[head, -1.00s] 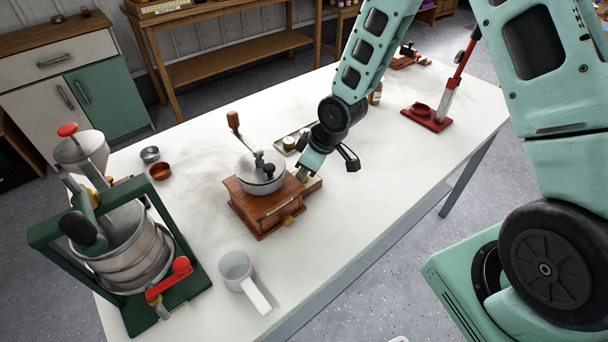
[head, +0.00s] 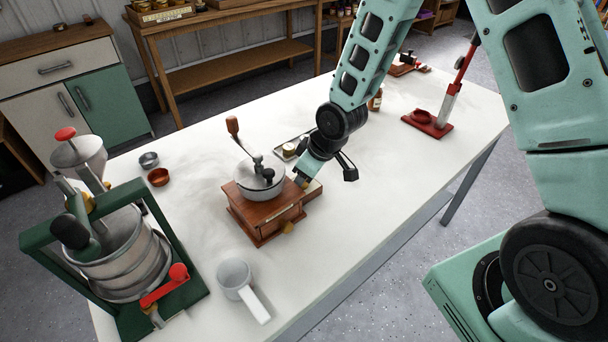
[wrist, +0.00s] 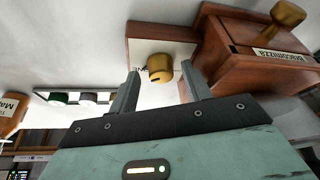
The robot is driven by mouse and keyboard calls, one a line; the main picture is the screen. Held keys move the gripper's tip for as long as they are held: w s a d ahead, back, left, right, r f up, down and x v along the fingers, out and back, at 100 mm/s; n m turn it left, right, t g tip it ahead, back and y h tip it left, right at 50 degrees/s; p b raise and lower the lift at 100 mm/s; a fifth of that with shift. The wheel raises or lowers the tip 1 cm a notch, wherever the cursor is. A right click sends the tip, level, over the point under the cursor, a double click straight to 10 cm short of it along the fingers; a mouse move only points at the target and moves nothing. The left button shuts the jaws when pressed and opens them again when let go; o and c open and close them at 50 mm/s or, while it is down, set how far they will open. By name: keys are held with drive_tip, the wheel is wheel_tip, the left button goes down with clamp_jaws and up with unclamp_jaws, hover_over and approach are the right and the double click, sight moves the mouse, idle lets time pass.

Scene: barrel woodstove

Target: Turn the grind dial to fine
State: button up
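A wooden coffee grinder (head: 266,213) with a metal bowl and a crank stands on the white table. In the wrist view its wooden body (wrist: 250,55) has a drawer with a brass knob (wrist: 287,13). The brass grind dial (wrist: 159,68) sits on a pale plate (wrist: 143,47) at the grinder's side, with lettering partly hidden behind it. My gripper (wrist: 162,82) is open, one finger on each side of the dial; I cannot tell whether they touch it. In the head view my gripper (head: 301,181) is at the grinder's right side and hides the dial.
A small tray with jars (head: 290,149) lies behind my gripper. A white handled cup (head: 238,277) stands in front of the grinder, a green-framed press (head: 120,255) at left, small bowls (head: 158,177) behind. A red stand (head: 428,123) is at right. The front right of the table is clear.

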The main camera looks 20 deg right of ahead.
drive_tip(key=shift+a, duration=0.1)
drive_tip(key=n+p, duration=0.1)
drive_tip(key=p, duration=0.1)
drive_tip(key=n+g+y+p, duration=0.1)
drive_tip(key=n+p, duration=0.1)
drive_tip(key=shift+r+n, duration=0.3)
drive_tip(key=n+g+p, duration=0.1)
drive_tip(key=n+p, duration=0.3)
drive_tip(key=shift+w+f+y, duration=0.1)
drive_tip(key=shift+w+y, duration=0.05)
drive_tip(key=shift+y, duration=0.15)
drive_tip(key=w+v, duration=0.1)
drive_tip(key=v, duration=1.6)
drive_tip(key=s+a+m+h+b, duration=0.2)
drive_tip(key=s+a, duration=0.4)
drive_tip(key=s, duration=0.5)
drive_tip(key=s+a+r+m+g+h+b, duration=0.1)
drive_tip(key=s+a+m+b, duration=0.3)
drive_tip(key=s, duration=0.8)
drive_tip(key=shift+s+a+r+m+g+h+b, duration=0.3)
drive_tip(key=shift+a+h+b, duration=0.2)
drive_tip(key=shift+a+b, duration=0.6)
drive_tip(key=shift+s+a+r+m, duration=0.1)
drive_tip(key=shift+s+r+m, duration=0.15)
drive_tip(key=shift+s, duration=0.3)
drive_tip(key=shift+s+r+m, duration=0.15)
drive_tip(key=shift+s+m, duration=0.2)
drive_tip(key=shift+s, duration=0.2)
